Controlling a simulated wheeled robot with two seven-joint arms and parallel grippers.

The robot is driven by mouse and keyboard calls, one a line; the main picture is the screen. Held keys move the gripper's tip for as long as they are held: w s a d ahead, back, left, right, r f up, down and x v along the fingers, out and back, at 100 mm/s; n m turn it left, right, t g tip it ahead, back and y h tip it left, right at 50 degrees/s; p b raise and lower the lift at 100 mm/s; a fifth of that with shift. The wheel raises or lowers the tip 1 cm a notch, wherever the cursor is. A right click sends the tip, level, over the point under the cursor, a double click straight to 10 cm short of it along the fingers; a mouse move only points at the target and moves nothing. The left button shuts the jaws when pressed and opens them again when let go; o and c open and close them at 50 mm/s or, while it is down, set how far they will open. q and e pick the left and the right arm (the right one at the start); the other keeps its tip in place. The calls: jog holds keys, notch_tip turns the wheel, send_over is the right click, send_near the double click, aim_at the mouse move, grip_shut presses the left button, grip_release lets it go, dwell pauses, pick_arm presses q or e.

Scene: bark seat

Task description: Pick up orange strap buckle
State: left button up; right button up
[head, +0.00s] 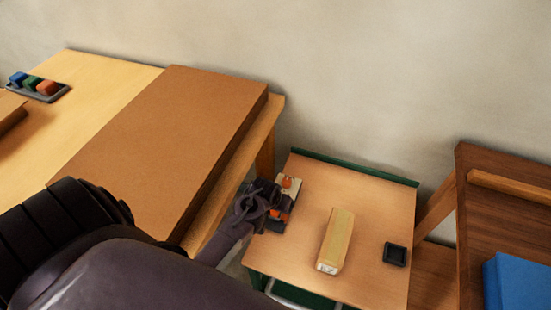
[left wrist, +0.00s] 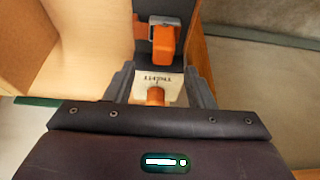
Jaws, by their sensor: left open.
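The orange strap buckle (left wrist: 164,46), with a grey metal piece at its top, lies in a dark tray (left wrist: 148,68) in the left wrist view. In the head view the buckle (head: 284,204) is partly hidden by my gripper. A cream card (head: 294,187) with lettering and a smaller orange piece (left wrist: 155,96) sits at the tray's far end. My left gripper (head: 272,198) is open over the tray. In the left wrist view its two fingers (left wrist: 162,88) flank the card and the smaller orange piece, with the buckle beyond them. I cannot tell whether they touch anything. My right gripper is not in view.
A pale yellow block (head: 337,240) and a small black square dish (head: 395,254) stand on the green-edged cart top (head: 372,200). A raised brown board (head: 160,130) on the left table stands close beside my arm. A brown bench with a blue object (head: 518,282) is at right.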

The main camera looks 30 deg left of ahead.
pick_arm(q)
jog(key=x, duration=0.4)
jog(key=shift+s+a+f, duration=0.1)
jog(key=shift+s, duration=0.25)
jog(key=shift+w+f, duration=0.15)
jog(key=shift+f, duration=0.3)
jog(key=shift+c, duration=1.8)
jog(key=c, duration=0.7)
grip_shut()
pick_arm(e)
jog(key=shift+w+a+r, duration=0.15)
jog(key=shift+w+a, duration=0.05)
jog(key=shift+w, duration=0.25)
